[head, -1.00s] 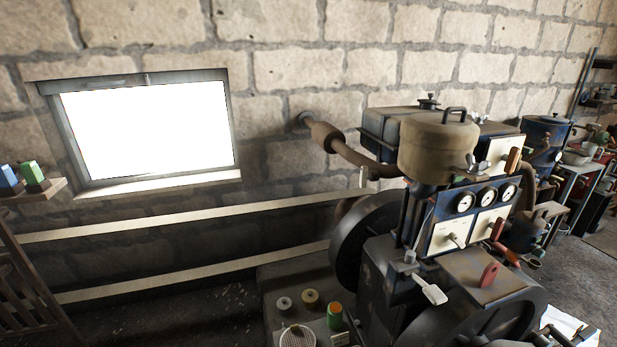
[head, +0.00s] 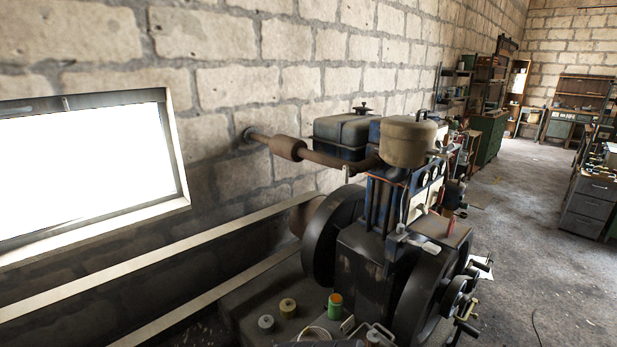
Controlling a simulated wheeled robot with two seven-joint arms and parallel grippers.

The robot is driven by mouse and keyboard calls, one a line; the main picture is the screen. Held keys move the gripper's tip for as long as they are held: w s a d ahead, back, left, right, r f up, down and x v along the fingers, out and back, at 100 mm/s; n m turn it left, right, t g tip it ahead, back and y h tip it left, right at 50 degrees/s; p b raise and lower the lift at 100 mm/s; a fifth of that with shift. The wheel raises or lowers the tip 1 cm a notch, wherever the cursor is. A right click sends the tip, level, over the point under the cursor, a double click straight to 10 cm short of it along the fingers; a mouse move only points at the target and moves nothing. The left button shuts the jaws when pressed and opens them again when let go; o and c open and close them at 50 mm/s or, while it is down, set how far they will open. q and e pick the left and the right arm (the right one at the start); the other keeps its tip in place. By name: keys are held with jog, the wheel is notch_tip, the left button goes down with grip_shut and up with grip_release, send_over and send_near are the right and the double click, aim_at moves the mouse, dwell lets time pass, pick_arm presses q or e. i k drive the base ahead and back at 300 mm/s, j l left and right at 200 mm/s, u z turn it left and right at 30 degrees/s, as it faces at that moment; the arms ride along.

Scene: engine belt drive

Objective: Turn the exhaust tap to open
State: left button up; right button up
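The engine (head: 358,258) stands right of centre in the head view, seen from its left end. A rusty exhaust pipe (head: 335,160) runs from the engine's top through a thicker muffler (head: 287,148) into the stone wall. A lever with a pale handle (head: 428,246) sticks out from the engine's front, and a small red handle (head: 450,227) stands beside it. I cannot tell which part is the exhaust tap or how it is set. Neither of my grippers shows in the view.
A green and orange can (head: 335,305) and small round tins (head: 288,307) stand on the engine's base. A long pale belt (head: 160,255) runs left along the wall below the window. Open floor (head: 540,270) lies to the right, before a grey drawer cabinet (head: 590,205).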

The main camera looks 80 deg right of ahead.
aim_at(346, 174)
jog(key=i+z, duration=0.25)
jog(key=z, duration=0.25)
jog(key=i+z, duration=0.25)
jog(key=z, duration=0.25)
jog(key=i+j+z, duration=0.15)
jog(key=z, duration=0.35)
jog(key=i, duration=0.1)
